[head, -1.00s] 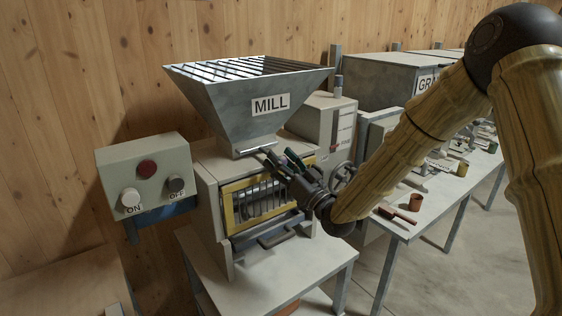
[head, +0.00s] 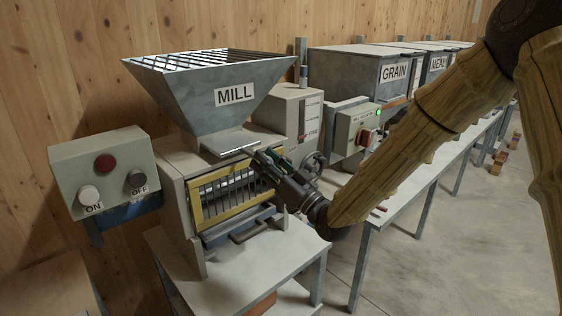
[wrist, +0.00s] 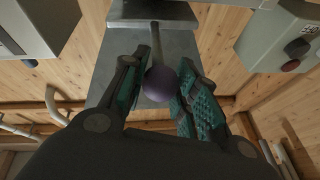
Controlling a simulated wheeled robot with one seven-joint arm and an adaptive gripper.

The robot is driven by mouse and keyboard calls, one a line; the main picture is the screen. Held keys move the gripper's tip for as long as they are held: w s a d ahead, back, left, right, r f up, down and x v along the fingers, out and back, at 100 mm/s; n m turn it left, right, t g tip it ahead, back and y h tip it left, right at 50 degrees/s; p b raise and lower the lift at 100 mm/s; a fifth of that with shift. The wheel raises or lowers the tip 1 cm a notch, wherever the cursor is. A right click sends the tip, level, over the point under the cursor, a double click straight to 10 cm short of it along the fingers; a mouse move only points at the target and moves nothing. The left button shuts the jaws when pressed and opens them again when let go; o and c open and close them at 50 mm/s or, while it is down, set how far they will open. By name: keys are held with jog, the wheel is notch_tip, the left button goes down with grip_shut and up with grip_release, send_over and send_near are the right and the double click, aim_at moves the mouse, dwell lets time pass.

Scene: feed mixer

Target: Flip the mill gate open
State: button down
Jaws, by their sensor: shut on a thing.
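The mill (head: 235,95) has a grey hopper with a barred top, above a body with a yellow-framed grille (head: 238,192). A grey gate plate (head: 226,140) shows at the hopper's foot. My gripper (head: 262,160) is at the right end of this plate, above the grille. In the wrist view a thin rod ends in a dark purple ball knob (wrist: 160,83). The knob sits between my green-padded fingers (wrist: 160,76), which are shut on it. In the head view my fingers hide the knob.
A control box (head: 112,180) with ON, OFF and red buttons stands left of the mill. Right of it are a grey-white cabinet (head: 290,110), a box with a green light (head: 357,130) and the grain bin (head: 355,68). Open floor lies at the right.

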jog(key=shift+d+f, duration=0.1)
jog(key=c, duration=1.3)
grip_release()
jog(key=shift+s+d, duration=0.1)
jog(key=shift+o, duration=1.1)
jog(key=shift+s+d, duration=0.1)
jog(key=v, duration=1.1)
jog(key=shift+s+d+f, duration=0.15)
jog(key=shift+s+d, duration=0.05)
jog(key=shift+d, duration=0.05)
